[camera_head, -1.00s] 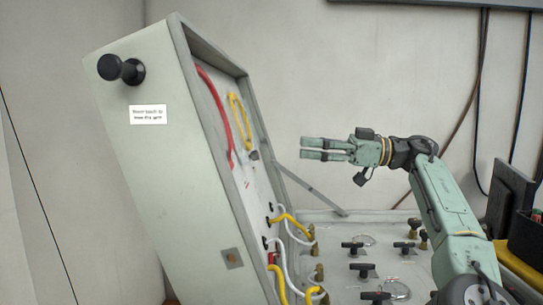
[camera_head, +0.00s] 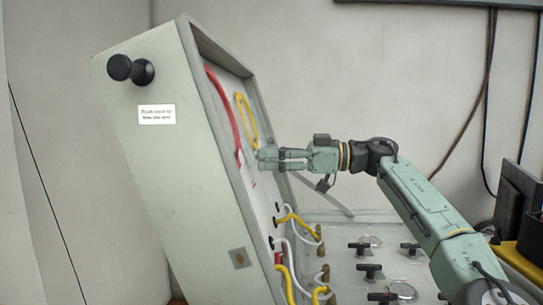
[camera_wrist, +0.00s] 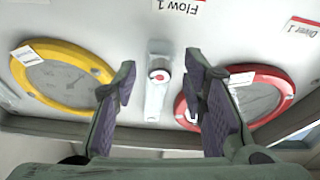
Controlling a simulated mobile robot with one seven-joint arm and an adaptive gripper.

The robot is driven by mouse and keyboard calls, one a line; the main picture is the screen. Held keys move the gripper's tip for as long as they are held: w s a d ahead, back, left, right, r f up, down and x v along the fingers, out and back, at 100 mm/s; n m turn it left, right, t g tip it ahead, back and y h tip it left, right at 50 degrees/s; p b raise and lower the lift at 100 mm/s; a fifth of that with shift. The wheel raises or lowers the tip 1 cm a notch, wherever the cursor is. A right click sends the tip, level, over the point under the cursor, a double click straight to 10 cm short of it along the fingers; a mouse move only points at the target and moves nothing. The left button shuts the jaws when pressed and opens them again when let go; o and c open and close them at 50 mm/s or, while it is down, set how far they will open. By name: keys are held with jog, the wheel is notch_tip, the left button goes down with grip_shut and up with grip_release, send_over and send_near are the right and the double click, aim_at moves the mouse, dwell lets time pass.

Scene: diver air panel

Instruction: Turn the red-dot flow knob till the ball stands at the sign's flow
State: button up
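The flow knob (camera_wrist: 160,75) is a small round pale knob with a red mark, in the middle of the wrist view. It sits on a narrow pale flow meter (camera_wrist: 155,100) under an upside-down "Flow 1" label (camera_wrist: 181,4). My gripper (camera_wrist: 161,72) is open, with one finger to each side of the knob in the picture; I cannot tell whether either touches it. In the head view my gripper (camera_head: 262,159) is at the tilted panel's face, and the knob is hidden there. I cannot make out the ball or a sign giving the flow.
A yellow-rimmed gauge (camera_wrist: 62,45) and a red-rimmed gauge (camera_wrist: 268,71) flank the flow meter. The tilted grey case (camera_head: 170,195) carries red, yellow and white hoses. Several black-handled valves (camera_head: 370,270) stand on the lower panel. A stay bar (camera_head: 325,195) runs below my gripper.

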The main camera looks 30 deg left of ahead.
jog(key=shift+c, duration=0.3)
grip_shut()
dwell(0.3)
